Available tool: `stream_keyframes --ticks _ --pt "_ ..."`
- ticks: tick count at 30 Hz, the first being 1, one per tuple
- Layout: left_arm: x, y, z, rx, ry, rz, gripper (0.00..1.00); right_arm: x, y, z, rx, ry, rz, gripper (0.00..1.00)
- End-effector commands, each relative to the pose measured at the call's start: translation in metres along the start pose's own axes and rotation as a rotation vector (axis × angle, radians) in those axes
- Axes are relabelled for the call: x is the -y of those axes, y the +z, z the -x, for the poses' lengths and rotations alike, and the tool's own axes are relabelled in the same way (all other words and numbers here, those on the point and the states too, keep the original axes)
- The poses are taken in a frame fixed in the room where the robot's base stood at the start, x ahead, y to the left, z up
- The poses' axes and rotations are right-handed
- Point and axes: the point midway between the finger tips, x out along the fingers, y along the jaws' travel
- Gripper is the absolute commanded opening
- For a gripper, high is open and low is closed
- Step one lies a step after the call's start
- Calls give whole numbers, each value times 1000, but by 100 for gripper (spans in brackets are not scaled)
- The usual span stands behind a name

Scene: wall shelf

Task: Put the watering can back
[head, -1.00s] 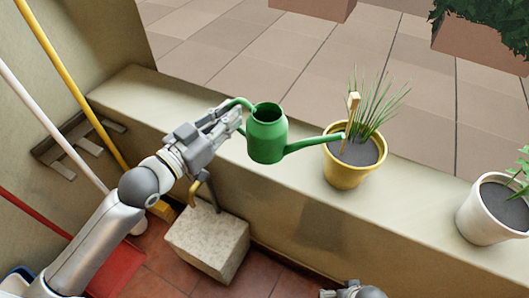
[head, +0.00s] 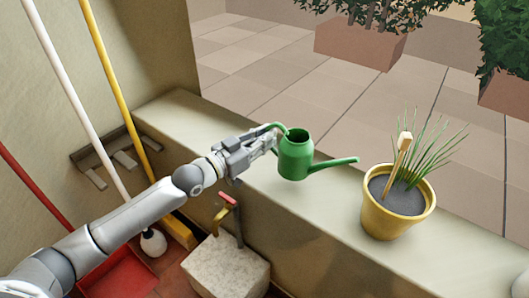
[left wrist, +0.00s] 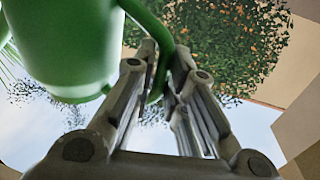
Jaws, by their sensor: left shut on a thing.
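The green watering can (head: 296,158) is upright in the head view, at the ledge, with its spout pointing right toward the yellow pot. My left gripper (head: 268,142) is shut on its handle, on the can's left side. In the left wrist view the can's body (left wrist: 75,45) fills the upper left, and its handle runs between the fingers of my left gripper (left wrist: 160,75). I cannot tell whether the can's base touches the ledge. My right gripper is not in view now.
The ledge (head: 180,108) runs from back left to front right. A yellow pot (head: 385,218) with a grassy plant and a wooden marker stands on it. Below are a stone block (head: 228,268) with a tap above, a red dustpan (head: 120,278), and long-handled tools at a wall rack (head: 95,160).

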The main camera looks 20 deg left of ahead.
Motion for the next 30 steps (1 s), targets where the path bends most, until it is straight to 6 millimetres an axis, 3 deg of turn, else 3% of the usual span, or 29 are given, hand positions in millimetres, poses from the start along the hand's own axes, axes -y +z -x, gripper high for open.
stream_keyframes --ticks 10,16,30 --pt "14 20 -12 -4 0 0 0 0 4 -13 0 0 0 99" --pt "13 48 -11 -3 0 2 0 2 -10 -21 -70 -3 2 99" --pt "12 50 -11 -5 1 2 0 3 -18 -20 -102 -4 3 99"
